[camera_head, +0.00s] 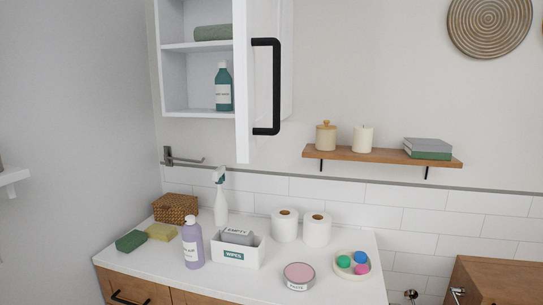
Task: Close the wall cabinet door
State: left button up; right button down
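The white wall cabinet (196,47) hangs at the upper left in the head view, with its top cut off by the picture edge. Its white door (259,148) stands open, swung out towards me from the cabinet's right side. The door's outer face is turned to the right and carries a long black vertical bar handle (276,86). The open left part of the cabinet shows a rolled green towel (213,33) on the upper shelf and a teal bottle (223,88) below. Neither of my grippers is in view.
Below is a white counter (210,284) with a spray bottle (220,202), purple bottle (192,243), wipes box (238,250), paper rolls (317,229) and a basket (176,207). A wooden shelf (383,157) with a candle is right of the door. Space before the handle is clear.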

aim_at(257, 24)
jog(key=u, duration=0.8)
jog(key=i, duration=0.65)
jog(key=z, duration=1.3)
